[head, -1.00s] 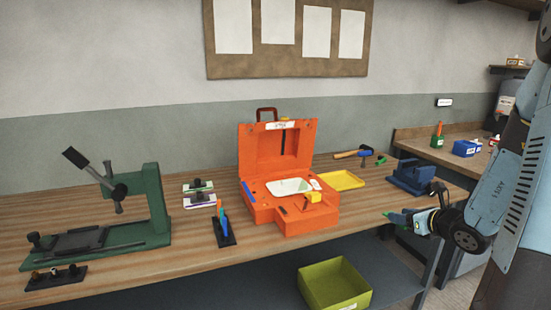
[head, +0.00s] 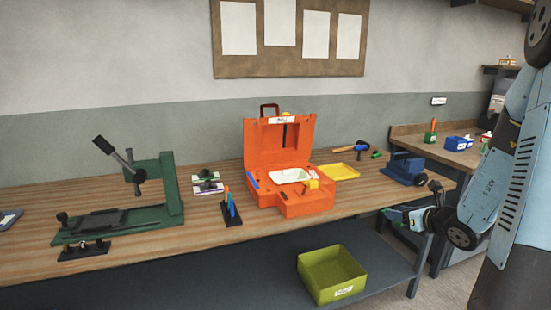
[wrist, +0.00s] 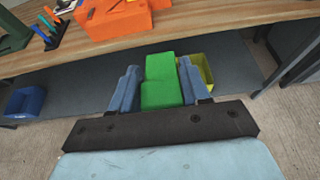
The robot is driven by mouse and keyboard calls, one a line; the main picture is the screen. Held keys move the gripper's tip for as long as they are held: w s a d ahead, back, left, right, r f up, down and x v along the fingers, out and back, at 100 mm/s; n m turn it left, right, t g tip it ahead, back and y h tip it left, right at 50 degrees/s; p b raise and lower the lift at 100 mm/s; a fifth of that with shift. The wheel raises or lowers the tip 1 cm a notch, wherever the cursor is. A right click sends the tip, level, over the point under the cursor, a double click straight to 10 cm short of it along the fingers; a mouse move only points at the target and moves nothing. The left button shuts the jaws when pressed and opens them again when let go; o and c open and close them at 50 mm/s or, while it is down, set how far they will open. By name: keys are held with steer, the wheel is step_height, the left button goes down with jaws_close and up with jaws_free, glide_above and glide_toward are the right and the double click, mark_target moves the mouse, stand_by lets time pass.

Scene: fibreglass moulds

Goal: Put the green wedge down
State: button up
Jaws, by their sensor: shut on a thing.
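The green wedge (wrist: 160,82) is held between the two fingers of my gripper (wrist: 158,90) in the wrist view. My gripper is shut on it. In the head view, my gripper (head: 392,214) is at the right, in front of the workbench's front edge, and the wedge is hard to make out there. In the wrist view, open floor and the lower shelf show beyond the wedge, and the bench edge is farther off. The wedge touches nothing but the fingers.
The workbench (head: 120,262) carries an open orange case (head: 305,207), a green press (head: 168,190), a yellow tray (head: 345,171) and a blue vise (head: 406,168). A yellow-green bin (head: 332,276) stands on the lower shelf.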

steer(key=w+a+f, duration=0.3)
steer(key=w+a, duration=0.3)
steer(key=w, duration=0.2)
steer(key=w+a+f, duration=0.3)
steer(key=w+a, duration=0.4)
steer(key=shift+w+f, duration=0.3)
steer(key=shift+w, duration=0.1)
steer(key=shift+s, duration=0.1)
